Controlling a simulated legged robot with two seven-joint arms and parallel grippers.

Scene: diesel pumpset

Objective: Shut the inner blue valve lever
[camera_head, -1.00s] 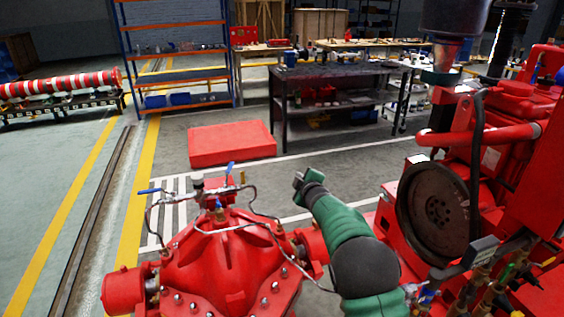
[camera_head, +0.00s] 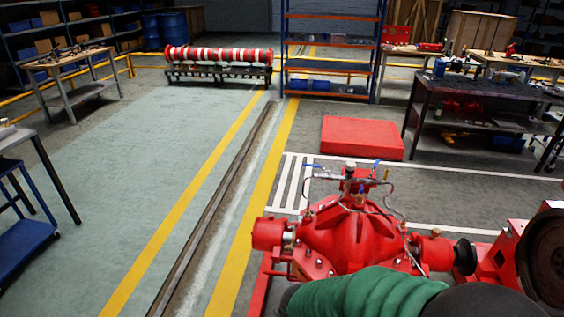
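The red pump casing (camera_head: 350,238) stands at the lower middle right of the head view. On top of it is a small fitting with thin pipes and blue valve levers. One blue lever (camera_head: 312,177) points left. Another blue lever (camera_head: 377,163) stands up at the right of the fitting, and a small blue piece (camera_head: 361,188) shows below. Which lever is the inner one I cannot tell. A green arm of mine, coming in from the lower right, crosses in front of the pump's base. No gripper fingers show in this view.
A red block (camera_head: 362,137) lies on the floor behind the pump. A dark flywheel (camera_head: 550,262) is at the right edge. A workbench (camera_head: 470,90) stands at the back right. A blue-framed cart (camera_head: 28,225) is at the left. The floor left of the pump is clear.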

